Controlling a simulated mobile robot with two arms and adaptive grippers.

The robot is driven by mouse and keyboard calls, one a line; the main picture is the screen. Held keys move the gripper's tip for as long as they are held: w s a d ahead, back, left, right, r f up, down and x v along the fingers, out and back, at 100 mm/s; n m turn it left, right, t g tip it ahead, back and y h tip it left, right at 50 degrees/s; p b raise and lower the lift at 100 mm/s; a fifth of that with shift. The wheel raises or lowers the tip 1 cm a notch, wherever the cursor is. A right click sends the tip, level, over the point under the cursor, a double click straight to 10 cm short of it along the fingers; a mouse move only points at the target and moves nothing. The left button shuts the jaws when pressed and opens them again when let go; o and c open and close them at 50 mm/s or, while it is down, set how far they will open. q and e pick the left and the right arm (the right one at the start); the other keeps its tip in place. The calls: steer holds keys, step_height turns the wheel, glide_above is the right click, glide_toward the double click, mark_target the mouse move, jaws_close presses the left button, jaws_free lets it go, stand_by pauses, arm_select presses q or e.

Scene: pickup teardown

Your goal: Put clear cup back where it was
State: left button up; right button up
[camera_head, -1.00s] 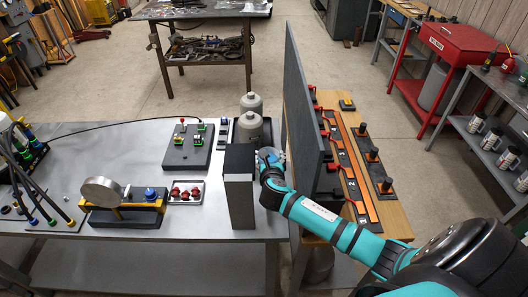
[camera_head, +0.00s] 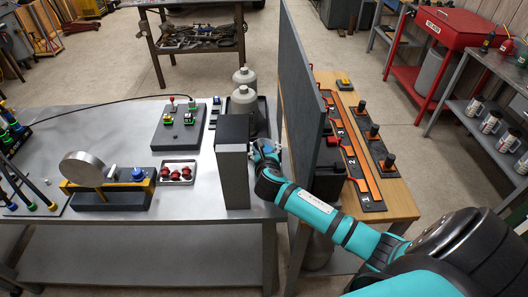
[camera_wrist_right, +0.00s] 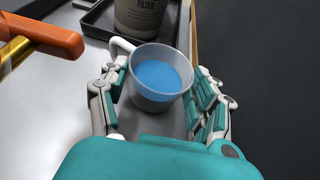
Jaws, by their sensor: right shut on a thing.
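A clear cup (camera_wrist_right: 161,85) with blue contents and a white handle shows in the right wrist view. My right gripper (camera_wrist_right: 158,98) has its fingers on both sides of the cup and is shut on it. The cup looks upright; I cannot tell whether its base touches the table. In the head view my right gripper (camera_head: 263,151) is between the tall dark box and the dark upright panel, and the cup is not clearly visible there. My left gripper is not in view.
The dark box (camera_head: 234,128) stands left of my gripper, the panel (camera_head: 300,100) right. Grey canisters (camera_head: 244,98) stand beyond; a filter canister (camera_wrist_right: 140,15) in a black tray (camera_wrist_right: 98,22) is close past the cup. An orange-ended tool (camera_wrist_right: 45,32) lies left.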

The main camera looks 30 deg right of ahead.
steer(key=shift+f, duration=0.45)
stand_by(0.4)
steer(key=o, duration=1.3)
steer(key=shift+v, duration=3.75)
